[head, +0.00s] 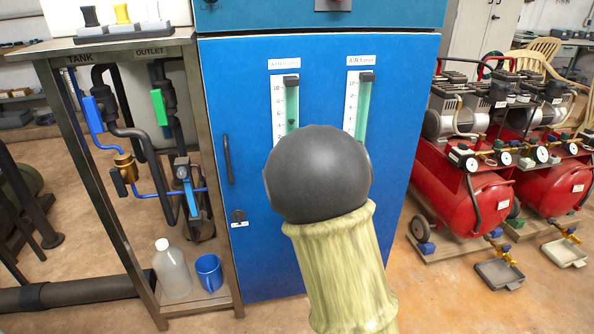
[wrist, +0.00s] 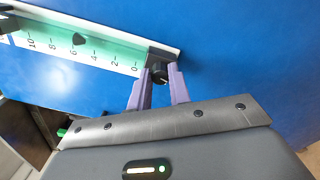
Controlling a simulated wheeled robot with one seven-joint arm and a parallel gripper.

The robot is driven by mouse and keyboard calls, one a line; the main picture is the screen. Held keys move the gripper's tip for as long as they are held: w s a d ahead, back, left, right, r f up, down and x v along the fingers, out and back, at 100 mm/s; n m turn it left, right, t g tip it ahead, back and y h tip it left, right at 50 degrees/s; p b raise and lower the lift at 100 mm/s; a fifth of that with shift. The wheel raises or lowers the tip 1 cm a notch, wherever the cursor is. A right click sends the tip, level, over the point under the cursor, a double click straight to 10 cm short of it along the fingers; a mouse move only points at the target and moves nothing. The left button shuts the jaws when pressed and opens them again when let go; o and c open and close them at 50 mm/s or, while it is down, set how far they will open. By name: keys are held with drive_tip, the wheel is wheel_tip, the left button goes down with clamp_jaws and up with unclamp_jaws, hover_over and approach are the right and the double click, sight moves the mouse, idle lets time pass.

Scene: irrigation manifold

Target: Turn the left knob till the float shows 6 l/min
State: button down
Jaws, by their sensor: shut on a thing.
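The left flow meter (head: 285,105) is a green tube with a white scale on the blue cabinet. Its dark float (head: 291,122) shows partway up. The wrist view shows one meter lying sideways, its scale (wrist: 83,55) running from 10 at left to 0 at right. There the dark float (wrist: 78,39) sits close to the 6 mark. The small black knob (wrist: 159,76) is at the 0 end. My gripper (wrist: 160,76) has its two purple fingers on either side of this knob, shut on it. In the head view my arm hides the gripper and both knobs.
The right flow meter (head: 358,105) is close beside, its lower end hidden by my arm. A cabinet handle (head: 227,159) is at left. A pipe stand with a bottle (head: 172,268) and blue mug (head: 209,272) stands left; red compressors (head: 465,205) stand right.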

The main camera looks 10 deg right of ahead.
drive_tip(key=shift+f, duration=0.1)
idle(0.3)
drive_tip(key=c, duration=1.3)
unclamp_jaws()
drive_tip(key=shift+s, duration=0.1)
